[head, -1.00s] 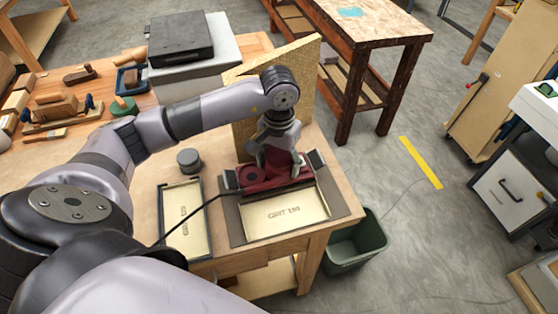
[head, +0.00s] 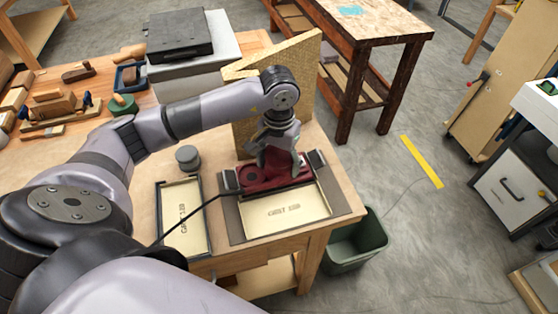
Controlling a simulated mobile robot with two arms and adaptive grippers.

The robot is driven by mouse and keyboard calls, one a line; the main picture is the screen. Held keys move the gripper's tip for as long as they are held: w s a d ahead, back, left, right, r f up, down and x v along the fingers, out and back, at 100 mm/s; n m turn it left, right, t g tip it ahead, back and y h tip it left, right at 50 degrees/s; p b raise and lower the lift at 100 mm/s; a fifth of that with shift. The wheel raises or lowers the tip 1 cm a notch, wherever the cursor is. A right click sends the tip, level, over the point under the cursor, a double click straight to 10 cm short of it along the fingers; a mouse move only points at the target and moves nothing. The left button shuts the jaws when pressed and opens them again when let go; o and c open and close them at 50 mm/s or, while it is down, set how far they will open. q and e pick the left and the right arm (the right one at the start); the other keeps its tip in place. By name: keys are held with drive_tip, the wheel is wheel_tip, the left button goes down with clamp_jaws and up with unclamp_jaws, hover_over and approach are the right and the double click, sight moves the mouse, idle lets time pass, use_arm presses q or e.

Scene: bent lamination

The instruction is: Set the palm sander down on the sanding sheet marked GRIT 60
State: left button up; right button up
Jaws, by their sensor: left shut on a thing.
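My left gripper (head: 277,160) is shut on the dark red palm sander (head: 262,181). The sander is at the back edge of the larger sanding sheet (head: 284,211), between two dark clamps. I cannot tell whether it touches the sheet. The larger sheet's print starts with GRIT, but its number is blurred. A smaller sanding sheet (head: 182,222) in a dark frame lies to the left; its print is not clearly readable. No mark reads clearly as GRIT 60. A black cord runs from the sander toward the front left. My right gripper is not in view.
A grey round container (head: 188,158) stands behind the smaller sheet. A tall tan board (head: 305,75) stands behind the sander. Hand tools lie at the back left of the bench. A green bin (head: 356,245) stands on the floor to the right.

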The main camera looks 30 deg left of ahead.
sight(279, 152)
use_arm(q)
drive_tip(key=shift+f, duration=0.1)
idle(0.3)
drive_tip(key=o, duration=1.6)
drive_tip(key=o, duration=0.3)
drive_tip(key=shift+s, duration=0.1)
drive_tip(key=shift+o, duration=0.2)
drive_tip(key=shift+r+p, duration=1.3)
drive_tip(key=shift+r, duration=2.2)
